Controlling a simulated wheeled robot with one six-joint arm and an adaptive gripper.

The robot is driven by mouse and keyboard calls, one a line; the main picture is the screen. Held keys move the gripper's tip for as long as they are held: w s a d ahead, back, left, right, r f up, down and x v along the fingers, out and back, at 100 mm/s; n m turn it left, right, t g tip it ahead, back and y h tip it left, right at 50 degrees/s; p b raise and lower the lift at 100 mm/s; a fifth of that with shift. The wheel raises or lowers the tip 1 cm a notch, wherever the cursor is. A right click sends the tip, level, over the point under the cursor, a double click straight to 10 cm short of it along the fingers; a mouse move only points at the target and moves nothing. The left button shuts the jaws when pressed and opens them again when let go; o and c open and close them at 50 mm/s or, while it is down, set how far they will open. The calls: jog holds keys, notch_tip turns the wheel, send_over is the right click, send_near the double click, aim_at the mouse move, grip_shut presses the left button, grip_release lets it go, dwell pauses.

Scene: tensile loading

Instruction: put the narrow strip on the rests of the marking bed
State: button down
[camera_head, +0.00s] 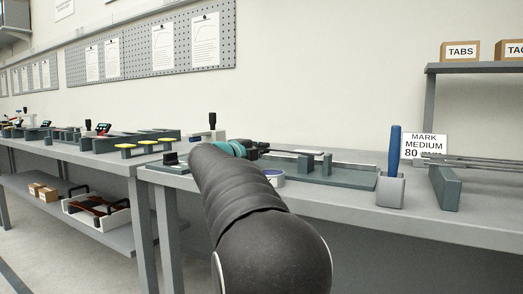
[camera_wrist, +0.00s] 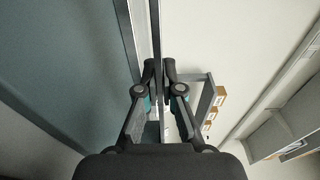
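My gripper (camera_head: 262,150) is at the far end of my arm, at the left end of the marking bed, above the bench. In the wrist view its fingertips (camera_wrist: 160,70) are close together on a thin grey strip (camera_wrist: 156,25), the narrow strip, seen edge-on and running up the picture. The marking bed (camera_head: 350,181) is a low dark grey tray with upright rest blocks (camera_head: 327,164). A pale thin edge shows above the blocks in the head view; I cannot tell whether the strip touches them. My arm hides part of the bed's left side.
A blue-handled tool (camera_head: 394,150) stands in a grey block (camera_head: 390,190) right of the bed. Further right, long strips (camera_head: 480,162) lie on a dark rest (camera_head: 445,187). A sign (camera_head: 425,145) stands behind. A round roll (camera_head: 273,176) lies beside my arm.

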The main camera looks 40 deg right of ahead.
jog(key=c, duration=1.3)
grip_release()
jog(key=shift+f, duration=0.1)
jog(key=v, duration=1.2)
